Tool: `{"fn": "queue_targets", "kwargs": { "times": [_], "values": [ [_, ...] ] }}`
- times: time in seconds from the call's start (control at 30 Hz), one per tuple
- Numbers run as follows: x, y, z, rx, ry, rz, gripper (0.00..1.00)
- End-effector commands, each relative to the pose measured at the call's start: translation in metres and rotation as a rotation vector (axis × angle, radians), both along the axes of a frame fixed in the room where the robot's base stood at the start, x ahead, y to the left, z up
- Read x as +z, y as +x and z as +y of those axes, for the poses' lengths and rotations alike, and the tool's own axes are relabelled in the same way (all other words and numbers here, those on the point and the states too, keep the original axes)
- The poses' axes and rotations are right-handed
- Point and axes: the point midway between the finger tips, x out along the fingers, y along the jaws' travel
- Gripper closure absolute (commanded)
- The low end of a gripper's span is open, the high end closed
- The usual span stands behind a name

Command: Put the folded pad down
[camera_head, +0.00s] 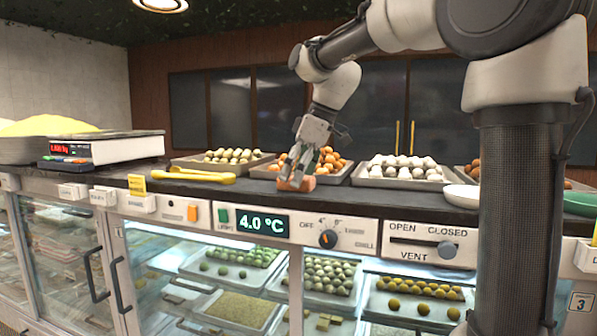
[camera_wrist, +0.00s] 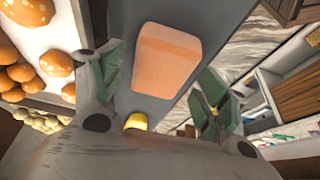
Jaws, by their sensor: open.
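The folded pad (camera_head: 296,184) is a salmon-orange block lying on the dark counter top (camera_head: 400,198), close to its front edge. In the wrist view the pad (camera_wrist: 167,60) lies flat on the grey counter strip, in line with the gap between the fingers. My gripper (camera_head: 290,177) points down at the pad in the head view, partly covering it. In the wrist view my gripper (camera_wrist: 162,80) has its green-lined fingers spread wide, one on each side of the pad, with visible gaps. I cannot tell its exact height above the counter.
A tray of orange sweets (camera_head: 330,161) stands just behind the pad, with a tray of white sweets (camera_head: 403,169) to its right. Yellow tongs (camera_head: 195,176) lie to the left, near a scale (camera_head: 115,147). The front drops to glass cases.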

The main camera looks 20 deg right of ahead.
Motion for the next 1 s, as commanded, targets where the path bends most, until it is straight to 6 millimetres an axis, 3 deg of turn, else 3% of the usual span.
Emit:
{"fn": "queue_targets", "kwargs": {
  "times": [0.43, 1.0],
  "values": [
    [0.063, -0.018, -0.029, -0.002, 0.001, -0.002, 0.26],
    [0.069, -0.021, -0.031, 0.0, -0.001, -0.001, 0.26]
  ]
}}
